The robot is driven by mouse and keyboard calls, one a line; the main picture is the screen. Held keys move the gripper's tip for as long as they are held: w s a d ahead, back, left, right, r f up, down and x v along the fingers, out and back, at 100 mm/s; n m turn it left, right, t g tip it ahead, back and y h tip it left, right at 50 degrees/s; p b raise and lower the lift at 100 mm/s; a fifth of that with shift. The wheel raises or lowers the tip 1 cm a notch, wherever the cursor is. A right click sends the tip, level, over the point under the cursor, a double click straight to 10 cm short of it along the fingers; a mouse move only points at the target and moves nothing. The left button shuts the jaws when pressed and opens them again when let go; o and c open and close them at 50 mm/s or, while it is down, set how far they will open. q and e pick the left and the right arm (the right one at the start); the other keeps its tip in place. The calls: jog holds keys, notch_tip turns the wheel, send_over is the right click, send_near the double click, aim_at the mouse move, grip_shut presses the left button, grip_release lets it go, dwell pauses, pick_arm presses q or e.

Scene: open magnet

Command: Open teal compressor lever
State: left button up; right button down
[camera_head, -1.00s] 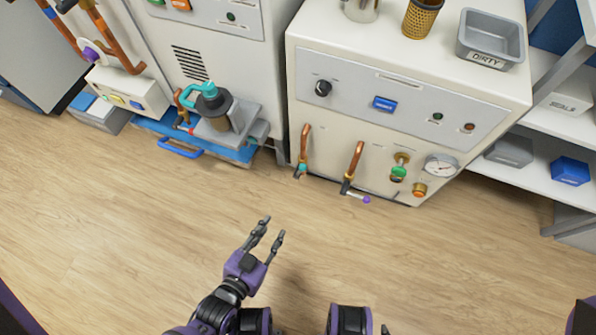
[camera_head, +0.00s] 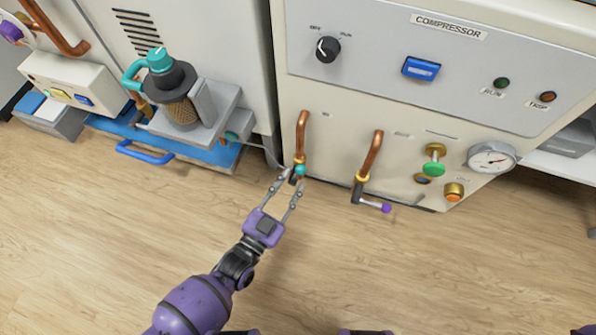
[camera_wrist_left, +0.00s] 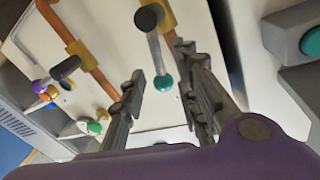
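The teal-knobbed lever (camera_head: 299,170) sits at the lower end of the left copper pipe (camera_head: 302,132) on the compressor front. In the left wrist view, its grey handle runs from a dark hub to a round teal knob (camera_wrist_left: 163,83). My left gripper (camera_head: 291,182) is at the lever with its fingers apart. In the left wrist view, the knob appears between the two open fingers (camera_wrist_left: 165,88), with gaps on both sides; I see no grip on it. My right gripper is not visible.
The compressor (camera_head: 440,75) carries a second copper pipe with a purple-tipped lever (camera_head: 375,205), a green valve (camera_head: 434,168) and a gauge (camera_head: 490,158). A blue cart (camera_head: 165,148) with a teal-handled canister (camera_head: 175,90) stands left. The wood floor in front is clear.

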aim_at(297, 176)
pick_arm(q)
jog(key=shift+b+x, duration=0.65)
jog(key=shift+x, duration=1.7)
grip_shut()
jog(key=shift+f, duration=0.1)
